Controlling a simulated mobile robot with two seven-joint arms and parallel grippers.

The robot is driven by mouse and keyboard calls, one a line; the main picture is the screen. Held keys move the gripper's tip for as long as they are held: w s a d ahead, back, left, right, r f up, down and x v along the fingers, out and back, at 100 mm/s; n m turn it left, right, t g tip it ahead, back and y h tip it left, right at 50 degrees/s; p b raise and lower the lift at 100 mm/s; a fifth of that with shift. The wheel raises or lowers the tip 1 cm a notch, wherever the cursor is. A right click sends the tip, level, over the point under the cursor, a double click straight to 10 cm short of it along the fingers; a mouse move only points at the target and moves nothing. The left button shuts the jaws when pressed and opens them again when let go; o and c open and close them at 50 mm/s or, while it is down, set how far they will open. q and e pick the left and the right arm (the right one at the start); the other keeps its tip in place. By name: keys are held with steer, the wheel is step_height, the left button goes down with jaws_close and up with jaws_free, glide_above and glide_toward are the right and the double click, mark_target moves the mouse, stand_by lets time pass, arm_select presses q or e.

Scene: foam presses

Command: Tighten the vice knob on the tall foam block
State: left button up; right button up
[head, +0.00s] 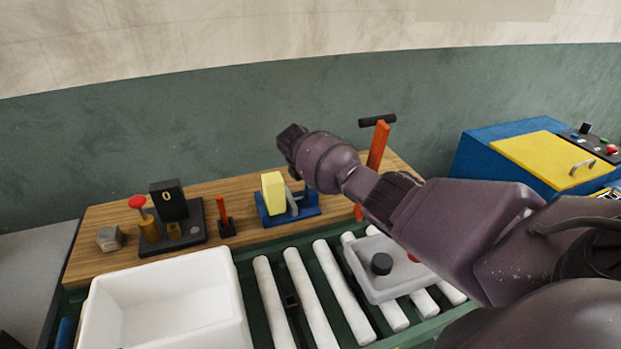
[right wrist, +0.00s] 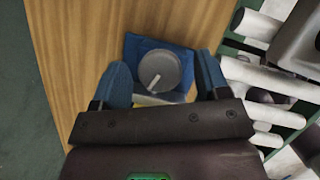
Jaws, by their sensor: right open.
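A tall yellow foam block (head: 272,192) stands upright in a blue vice (head: 304,213) on the wooden bench, beside a grey jaw plate (head: 292,200). In the right wrist view the round grey vice knob (right wrist: 165,71) with a white pointer line shows over the blue vice body (right wrist: 139,46), with a sliver of yellow foam (right wrist: 150,100) below it. My right gripper (right wrist: 163,63) is open, one blue finger on each side of the knob, with visible gaps. In the head view my right arm hides the knob and the fingers. My left gripper is out of view.
An orange lever (head: 378,146) with a black handle stands behind my right arm. A black press (head: 171,222) and a small orange-handled tool (head: 224,216) stand left of the vice. A white bin (head: 165,305) and rollers (head: 309,285) with a grey tray (head: 377,285) lie in front.

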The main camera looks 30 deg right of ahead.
steer(key=shift+c, duration=0.5)
steer(key=c, duration=0.8)
